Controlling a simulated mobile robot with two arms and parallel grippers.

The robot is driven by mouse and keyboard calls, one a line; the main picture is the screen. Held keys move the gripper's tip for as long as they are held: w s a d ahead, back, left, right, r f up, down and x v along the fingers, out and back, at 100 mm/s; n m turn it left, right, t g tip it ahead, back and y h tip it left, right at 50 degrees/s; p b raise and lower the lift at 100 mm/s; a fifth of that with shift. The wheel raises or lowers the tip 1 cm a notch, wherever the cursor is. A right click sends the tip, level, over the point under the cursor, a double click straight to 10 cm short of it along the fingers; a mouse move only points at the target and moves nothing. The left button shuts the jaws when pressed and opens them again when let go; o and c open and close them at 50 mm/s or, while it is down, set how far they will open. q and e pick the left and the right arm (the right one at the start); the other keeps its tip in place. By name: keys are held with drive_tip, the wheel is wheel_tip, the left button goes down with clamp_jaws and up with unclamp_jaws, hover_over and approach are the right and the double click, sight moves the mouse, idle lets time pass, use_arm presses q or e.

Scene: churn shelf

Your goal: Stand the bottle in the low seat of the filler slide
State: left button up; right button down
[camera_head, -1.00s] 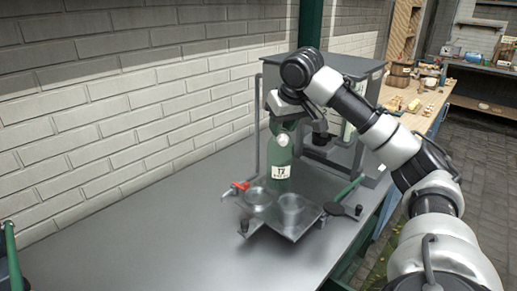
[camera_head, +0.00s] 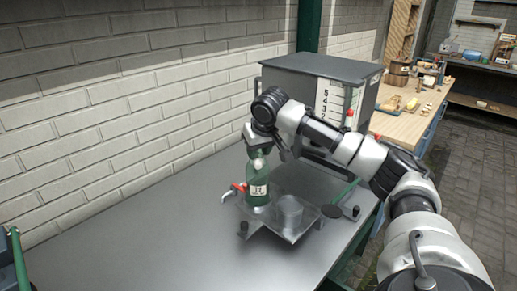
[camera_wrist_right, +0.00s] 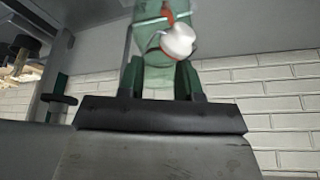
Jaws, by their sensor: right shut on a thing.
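The green bottle (camera_head: 258,187) with a white label stands upright at the left round seat of the filler slide (camera_head: 287,232). Whether its base touches the seat I cannot tell. The other round seat (camera_head: 288,209), to its right, is empty. My right gripper (camera_head: 257,153) is shut on the bottle's upper part from above and behind. In the right wrist view the fingers (camera_wrist_right: 161,80) straddle the green glass, with the white stopper (camera_wrist_right: 179,40) and red seal beyond them. My left gripper is not in view.
The grey filler cabinet (camera_head: 318,75) with a numbered scale stands behind the slide. The grey bench top (camera_head: 150,245) is clear at left.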

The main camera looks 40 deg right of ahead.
drive_tip(key=c, duration=0.8)
unclamp_jaws()
drive_tip(key=shift+f, duration=0.1)
drive_tip(key=shift+o, duration=0.2)
drive_tip(key=v, duration=1.2)
drive_tip(key=shift+b, duration=0.4)
